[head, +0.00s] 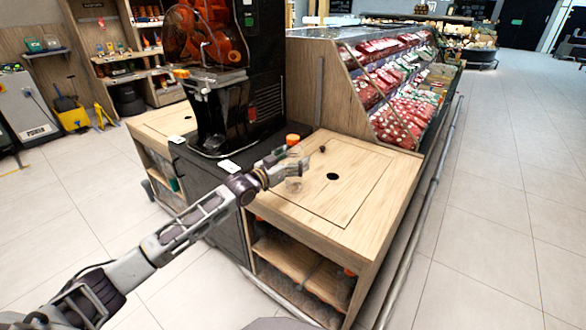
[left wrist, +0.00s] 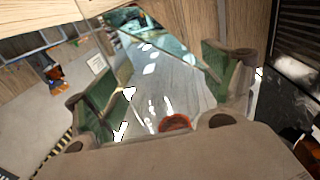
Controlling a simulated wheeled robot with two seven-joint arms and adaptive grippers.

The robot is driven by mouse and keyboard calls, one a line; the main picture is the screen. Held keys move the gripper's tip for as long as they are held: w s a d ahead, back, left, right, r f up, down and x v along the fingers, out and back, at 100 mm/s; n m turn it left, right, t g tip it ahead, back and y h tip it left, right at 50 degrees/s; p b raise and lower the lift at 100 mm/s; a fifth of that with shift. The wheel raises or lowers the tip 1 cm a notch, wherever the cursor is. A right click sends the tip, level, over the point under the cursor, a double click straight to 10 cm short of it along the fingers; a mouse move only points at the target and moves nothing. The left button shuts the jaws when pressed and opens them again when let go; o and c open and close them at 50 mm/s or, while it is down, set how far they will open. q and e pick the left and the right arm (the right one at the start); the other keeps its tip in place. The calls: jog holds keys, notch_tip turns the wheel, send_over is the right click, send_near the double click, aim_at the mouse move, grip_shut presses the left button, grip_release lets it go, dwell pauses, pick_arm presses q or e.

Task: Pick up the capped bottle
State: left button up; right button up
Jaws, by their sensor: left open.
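The capped bottle, clear with an orange cap (head: 292,139), stands on the light wooden counter (head: 350,205) beside the juicer. My left gripper (head: 286,168) reaches in from the left at the bottle's body, its fingers open around it. In the left wrist view the green-padded fingers (left wrist: 160,88) stand apart on either side of the see-through bottle, with the orange-red cap (left wrist: 175,122) close to the palm. I cannot tell whether either pad touches the bottle. My right gripper is out of view.
The orange juicer (head: 212,65) stands on a dark cabinet left of the counter. A sloped display case (head: 395,90) of red packs rises behind it. The counter has a round dark hole (head: 333,177) and a small dark item (head: 322,149). Its front part is clear.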

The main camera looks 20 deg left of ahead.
aim_at(294, 137)
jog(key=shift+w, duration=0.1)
pick_arm(q)
jog(key=c, duration=1.1)
jog(key=shift+r, duration=0.8)
notch_tip(294, 137, up, 7)
jog(key=shift+f+p, duration=0.1)
jog(key=shift+p, duration=1.15)
jog(key=shift+r, duration=0.75)
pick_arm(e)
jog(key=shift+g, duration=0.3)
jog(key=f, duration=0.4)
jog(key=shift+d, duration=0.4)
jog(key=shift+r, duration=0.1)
